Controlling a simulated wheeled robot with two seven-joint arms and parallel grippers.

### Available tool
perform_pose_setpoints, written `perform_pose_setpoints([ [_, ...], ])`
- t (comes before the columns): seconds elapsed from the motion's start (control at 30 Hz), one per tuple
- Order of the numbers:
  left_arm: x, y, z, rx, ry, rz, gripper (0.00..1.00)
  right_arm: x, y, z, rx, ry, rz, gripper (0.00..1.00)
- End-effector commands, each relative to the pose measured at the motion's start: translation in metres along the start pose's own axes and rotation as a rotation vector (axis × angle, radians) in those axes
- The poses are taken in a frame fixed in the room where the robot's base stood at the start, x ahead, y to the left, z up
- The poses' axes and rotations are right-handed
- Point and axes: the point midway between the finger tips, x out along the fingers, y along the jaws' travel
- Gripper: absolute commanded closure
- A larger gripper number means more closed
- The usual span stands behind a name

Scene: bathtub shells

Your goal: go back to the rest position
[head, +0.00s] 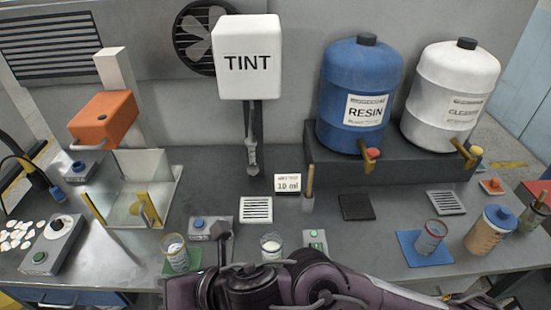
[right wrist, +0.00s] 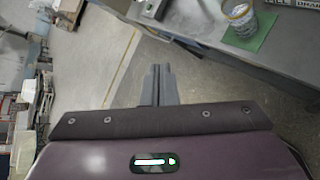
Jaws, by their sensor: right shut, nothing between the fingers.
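My right gripper (right wrist: 158,85) shows in the right wrist view with its two fingers together and nothing between them. It hangs over the floor, beside the front edge of the grey bench (right wrist: 205,60). In the head view my purple right arm crosses the bottom edge from the right, in front of the bench, and I cannot make out its fingers there. My left gripper is in neither view. A glass cup (head: 175,252) stands on a green mat (right wrist: 250,35) near the bench edge, to the right of my right gripper in the wrist view.
A second cup (head: 270,246) with white contents stands close behind my arm. The TINT dispenser (head: 248,60), blue RESIN tank (head: 358,90) and white tank (head: 450,90) stand at the back. An orange press (head: 103,118) is at left. A cup (head: 430,237) stands on a blue mat at right.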

Motion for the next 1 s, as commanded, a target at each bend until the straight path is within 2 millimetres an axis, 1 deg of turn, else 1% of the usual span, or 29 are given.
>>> perform_pose_setpoints([
  [0.03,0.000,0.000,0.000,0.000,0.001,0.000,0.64,-0.007,0.000,0.015,0.200,-0.063,-0.006,1.00],
  [0.07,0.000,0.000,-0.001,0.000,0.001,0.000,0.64,-0.013,-0.003,0.026,0.322,-0.106,-0.014,1.00],
  [0.1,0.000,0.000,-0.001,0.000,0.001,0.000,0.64,-0.020,-0.011,0.039,0.490,-0.160,-0.027,1.00],
  [0.17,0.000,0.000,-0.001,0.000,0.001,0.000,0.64,-0.034,-0.030,0.055,0.743,-0.241,-0.052,1.00],
  [0.2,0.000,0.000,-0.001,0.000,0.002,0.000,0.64,-0.044,-0.046,0.062,0.914,-0.296,-0.071,1.00],
  [0.27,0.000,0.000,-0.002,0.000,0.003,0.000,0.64,-0.061,-0.076,0.068,1.173,-0.381,-0.105,1.00],
  [0.3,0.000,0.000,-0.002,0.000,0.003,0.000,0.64,-0.073,-0.098,0.067,1.345,-0.440,-0.134,1.00],
  [0.33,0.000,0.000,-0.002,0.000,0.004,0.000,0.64,-0.083,-0.115,0.065,1.474,-0.485,-0.156,1.00],
  [0.37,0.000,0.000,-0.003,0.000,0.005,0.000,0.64,-0.093,-0.133,0.060,1.602,-0.533,-0.179,1.00],
  [0.4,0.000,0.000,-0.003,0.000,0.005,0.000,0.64,-0.107,-0.156,0.050,1.767,-0.600,-0.214,1.00],
  [0.47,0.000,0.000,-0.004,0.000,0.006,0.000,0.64,-0.129,-0.187,0.032,1.991,-0.702,-0.266,1.00],
  [0.5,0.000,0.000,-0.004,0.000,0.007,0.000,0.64,-0.142,-0.204,0.020,2.114,-0.767,-0.298,1.00],
  [0.6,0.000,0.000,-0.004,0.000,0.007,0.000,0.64,-0.170,-0.235,-0.011,2.356,-0.912,-0.368,1.00],
  [0.7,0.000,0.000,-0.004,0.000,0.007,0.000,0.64,-0.194,-0.256,-0.041,2.533,-1.044,-0.431,1.00],
  [0.8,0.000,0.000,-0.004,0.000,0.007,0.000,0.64,-0.215,-0.270,-0.068,2.675,-1.171,-0.485,1.00],
  [0.9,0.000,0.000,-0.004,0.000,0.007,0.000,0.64,-0.236,-0.280,-0.094,2.790,-1.300,-0.538,1.00],
  [0.93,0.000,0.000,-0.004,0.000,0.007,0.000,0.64,-0.241,-0.282,-0.102,-2.768,1.313,0.543,1.00],
  [0.97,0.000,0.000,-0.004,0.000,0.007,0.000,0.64,-0.248,-0.284,-0.109,-2.716,1.314,0.542,1.00],
  [1.0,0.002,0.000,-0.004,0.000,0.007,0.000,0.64,-0.247,-0.291,-0.118,-2.675,1.312,0.545,1.00],
])
